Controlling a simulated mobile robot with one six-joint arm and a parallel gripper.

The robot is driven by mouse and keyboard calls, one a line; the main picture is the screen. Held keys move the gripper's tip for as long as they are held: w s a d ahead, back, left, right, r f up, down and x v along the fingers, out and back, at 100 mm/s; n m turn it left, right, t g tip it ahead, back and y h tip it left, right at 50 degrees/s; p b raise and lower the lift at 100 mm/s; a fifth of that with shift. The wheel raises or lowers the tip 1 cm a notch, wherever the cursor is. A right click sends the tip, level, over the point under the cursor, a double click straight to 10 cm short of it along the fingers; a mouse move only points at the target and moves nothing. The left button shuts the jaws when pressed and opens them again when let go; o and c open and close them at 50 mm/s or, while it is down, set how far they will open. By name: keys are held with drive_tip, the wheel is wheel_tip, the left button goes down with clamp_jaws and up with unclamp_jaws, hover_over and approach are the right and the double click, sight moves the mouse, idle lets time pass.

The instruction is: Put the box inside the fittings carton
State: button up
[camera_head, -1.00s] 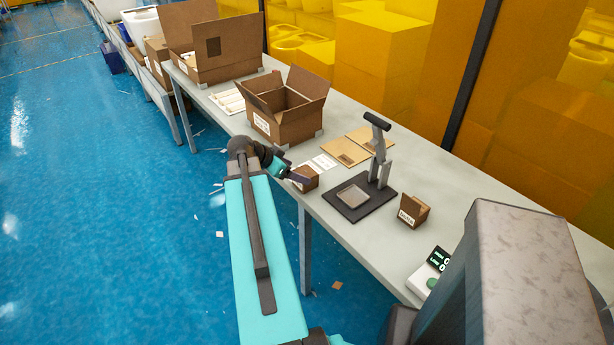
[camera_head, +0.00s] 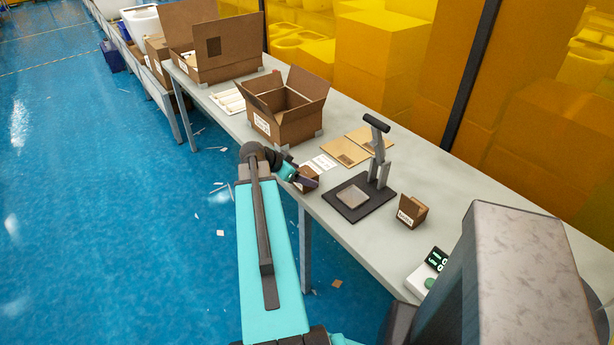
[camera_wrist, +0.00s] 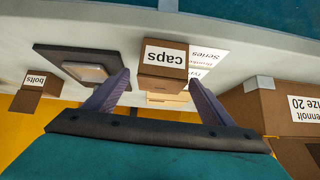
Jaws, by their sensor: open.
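A small brown box labelled "caps" (camera_wrist: 162,70) sits on the table and shows upside down in the wrist view. In the head view the caps box (camera_head: 308,186) is partly hidden behind my gripper (camera_head: 303,178). In the wrist view my gripper (camera_wrist: 160,80) is open, with its two fingers apart and the caps box in line with the gap. I cannot tell whether the box is between the fingertips or just beyond them. A larger open carton (camera_head: 288,126) with raised flaps, probably the fittings carton, stands farther back on the table; part of it shows at the wrist view's right (camera_wrist: 262,112).
A black press-like stand (camera_head: 350,205) is right of the caps box. A small box labelled "bolts" (camera_wrist: 31,98) also shows in the head view (camera_head: 411,212). Flat cardboard (camera_head: 345,152) and a label sheet (camera_head: 322,162) lie behind. Another large open carton (camera_head: 238,68) stands farther back.

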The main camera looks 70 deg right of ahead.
drive_tip(key=shift+p+x, duration=0.45)
drive_tip(key=shift+x, duration=1.05)
drive_tip(key=c, duration=1.4)
drive_tip(key=shift+o, duration=0.2)
drive_tip(key=shift+r, duration=0.2)
drive_tip(key=shift+r+b, duration=0.85)
drive_tip(key=shift+r, duration=0.5)
drive_tip(key=shift+a+r, duration=0.2)
drive_tip(key=shift+a, duration=0.15)
drive_tip(key=w+a+r+b, duration=0.1)
drive_tip(key=w+a, duration=0.2)
drive_tip(key=a, duration=0.6)
drive_tip(key=shift+a+r+b, duration=0.2)
drive_tip(key=shift+a+b, duration=0.1)
drive_tip(key=shift+a, duration=0.1)
